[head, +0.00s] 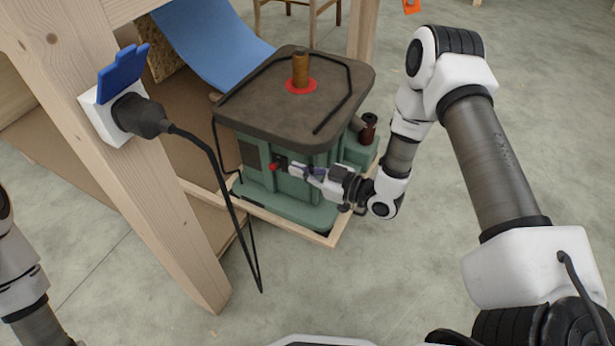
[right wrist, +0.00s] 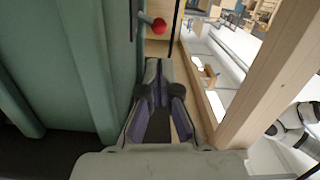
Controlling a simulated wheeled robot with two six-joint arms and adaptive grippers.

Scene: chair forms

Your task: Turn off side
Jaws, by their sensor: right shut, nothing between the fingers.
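A green machine (head: 322,196) with a dark brown top and an upright brown spindle (head: 300,70) stands in the middle of the head view. A small red knob (head: 274,166) sits on a dark patch of its front side. My right gripper (head: 295,170) is shut and empty, its tips just right of the knob. In the right wrist view the red knob (right wrist: 159,25) is on a short grey stem beyond the shut fingertips (right wrist: 158,66). I cannot tell whether they touch. My left gripper is out of view; only part of the left arm shows.
A wooden post (head: 150,160) carries a white socket (head: 98,112) with a blue cover and a black plug. Its black cable (head: 228,195) hangs in front of the machine's left side. A light wooden frame (head: 290,227) edges the machine's base. The concrete floor in front is clear.

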